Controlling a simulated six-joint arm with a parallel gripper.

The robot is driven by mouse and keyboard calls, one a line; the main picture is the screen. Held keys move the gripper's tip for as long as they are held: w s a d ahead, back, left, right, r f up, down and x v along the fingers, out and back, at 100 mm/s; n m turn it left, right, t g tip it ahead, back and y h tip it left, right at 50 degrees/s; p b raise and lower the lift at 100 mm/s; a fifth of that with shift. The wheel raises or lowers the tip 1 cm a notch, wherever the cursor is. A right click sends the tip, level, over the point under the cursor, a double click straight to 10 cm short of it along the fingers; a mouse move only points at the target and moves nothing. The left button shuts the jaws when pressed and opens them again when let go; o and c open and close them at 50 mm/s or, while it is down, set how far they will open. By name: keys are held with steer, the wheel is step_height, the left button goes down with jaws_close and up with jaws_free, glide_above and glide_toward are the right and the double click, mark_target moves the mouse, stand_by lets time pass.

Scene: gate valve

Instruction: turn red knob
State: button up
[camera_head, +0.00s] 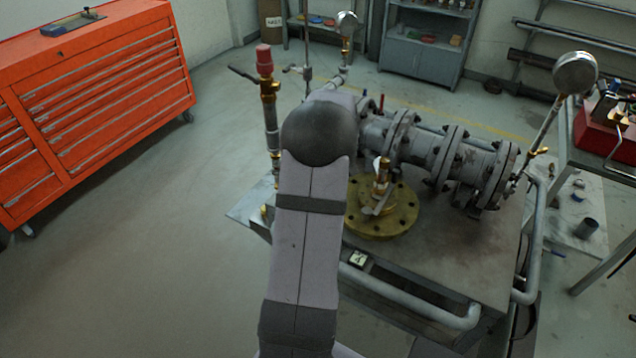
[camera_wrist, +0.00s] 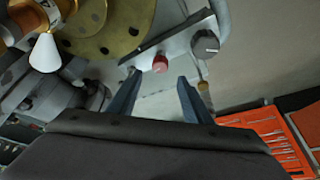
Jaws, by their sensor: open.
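A red knob (camera_wrist: 160,63) shows in the wrist view, just beyond and between the fingertips, with a visible gap on both sides. My gripper (camera_wrist: 158,80) is open, its two dark blue-grey fingers apart and nothing between them. In the head view a red cap (camera_head: 264,58) tops an upright pipe with brass fittings, left of my arm; it appears to be the same knob. My gripper is not visible in the head view, where my arm's rounded joint and links hide part of the bench.
A grey flanged pipe (camera_head: 430,150) runs across the bench (camera_head: 455,245), with a brass flange (camera_head: 372,230) before it. A gauge (camera_head: 574,73) stands at right. In the wrist view a grey round knob (camera_wrist: 205,43) lies close right of the red one. An orange tool cabinet (camera_head: 90,105) is at left.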

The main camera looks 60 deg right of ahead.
steer(key=shift+f, duration=0.15)
steer(key=shift+p+x, duration=1.1)
steer(key=shift+x, duration=2.45)
steer(key=shift+c, duration=0.3)
steer(key=c, duration=1)
